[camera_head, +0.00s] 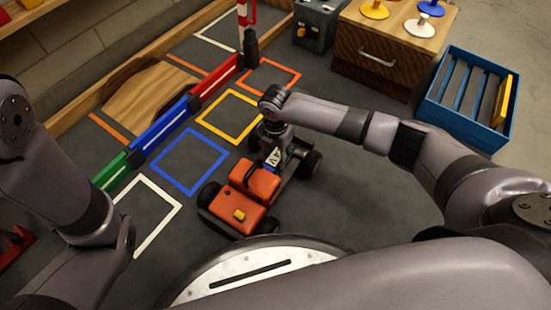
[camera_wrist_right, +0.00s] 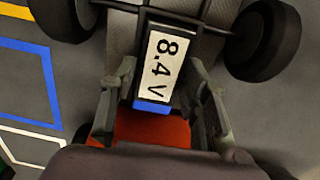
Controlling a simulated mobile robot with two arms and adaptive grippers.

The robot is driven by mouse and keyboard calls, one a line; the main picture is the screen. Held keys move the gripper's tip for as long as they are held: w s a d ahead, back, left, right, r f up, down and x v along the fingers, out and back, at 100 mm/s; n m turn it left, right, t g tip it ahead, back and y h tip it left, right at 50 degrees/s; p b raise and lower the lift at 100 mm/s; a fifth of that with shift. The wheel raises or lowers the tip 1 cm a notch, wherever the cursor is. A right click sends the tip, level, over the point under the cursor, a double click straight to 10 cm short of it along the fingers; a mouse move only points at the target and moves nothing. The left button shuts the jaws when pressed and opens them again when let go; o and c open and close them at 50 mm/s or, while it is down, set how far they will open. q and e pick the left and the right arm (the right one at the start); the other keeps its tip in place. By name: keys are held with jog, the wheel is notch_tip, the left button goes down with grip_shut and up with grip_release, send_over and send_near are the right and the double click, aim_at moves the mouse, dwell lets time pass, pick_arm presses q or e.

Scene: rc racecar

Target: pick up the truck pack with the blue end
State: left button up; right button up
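The truck pack (camera_wrist_right: 162,62) is dark, with a white label reading "8.4 V" and a blue end (camera_wrist_right: 151,106). It lies in the truck (camera_head: 238,208), which has orange-red body parts and black wheels. In the head view its label (camera_head: 273,157) shows just below my right gripper (camera_head: 273,146). In the right wrist view my right gripper (camera_wrist_right: 160,80) is open, with one finger on each side of the pack and a small gap to it. My left gripper is out of view.
A blue slatted crate (camera_head: 428,109) stands at the right, near a wooden drawer cabinet (camera_head: 350,66). Coloured floor outlines, including a blue square (camera_head: 163,183), and a low coloured barrier (camera_head: 160,125) lie left of the truck. A wooden ramp (camera_head: 140,98) is beyond.

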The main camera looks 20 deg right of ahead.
jog(key=c, duration=0.9)
